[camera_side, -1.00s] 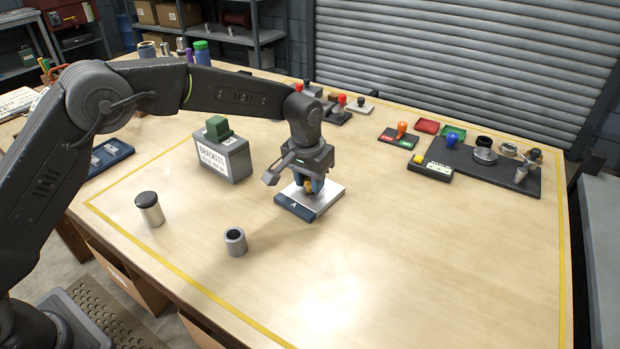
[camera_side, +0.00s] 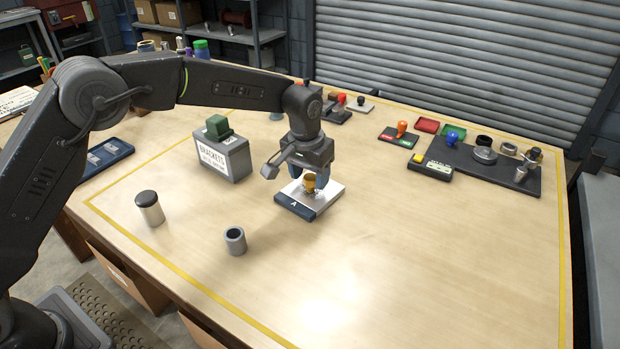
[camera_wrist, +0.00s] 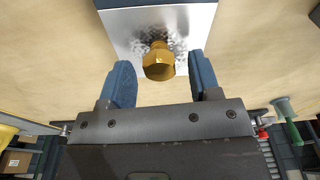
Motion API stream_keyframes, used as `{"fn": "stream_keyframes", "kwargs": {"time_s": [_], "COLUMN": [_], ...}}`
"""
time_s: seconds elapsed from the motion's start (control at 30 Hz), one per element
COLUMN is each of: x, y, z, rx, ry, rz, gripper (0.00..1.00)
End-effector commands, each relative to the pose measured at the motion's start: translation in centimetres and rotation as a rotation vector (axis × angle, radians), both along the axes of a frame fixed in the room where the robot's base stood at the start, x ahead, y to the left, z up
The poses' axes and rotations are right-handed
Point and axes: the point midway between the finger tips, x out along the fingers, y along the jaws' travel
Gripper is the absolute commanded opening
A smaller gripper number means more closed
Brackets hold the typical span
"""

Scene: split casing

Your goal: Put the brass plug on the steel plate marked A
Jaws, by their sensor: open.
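The brass plug (camera_side: 310,183) stands on the steel plate (camera_side: 328,190), whose dark front edge carries a white A. In the wrist view the plug (camera_wrist: 158,62) shows its hexagonal head, with the bright plate (camera_wrist: 120,22) around it. My gripper (camera_side: 308,170) is above the plate. In the wrist view its two blue fingers (camera_wrist: 163,82) stand apart, one on each side of the plug, with clear gaps between. It holds nothing.
A grey box labelled BRACKETS (camera_side: 222,158) stands left of the plate. A black-capped cylinder (camera_side: 150,208) and a hollow grey cylinder (camera_side: 235,240) stand in front. A dark tray (camera_side: 480,168) with several parts lies at right. The table front right is clear.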

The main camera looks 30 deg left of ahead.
Motion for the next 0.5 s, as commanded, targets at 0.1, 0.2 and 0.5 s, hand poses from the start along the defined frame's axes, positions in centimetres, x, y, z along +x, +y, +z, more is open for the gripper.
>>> {"fn": "stream_keyframes", "kwargs": {"time_s": [0.1, 0.2, 0.5], "x": [-0.2, -0.5, -1.2], "y": [0.0, 0.0, 0.0], "z": [2.6, 4.7, 9.7], "rx": [-0.002, -0.002, -0.001], "ry": [-0.006, -0.005, -0.001], "rz": [0.000, -0.001, -0.001], "gripper": [0.57, 0.57, 0.57]}}
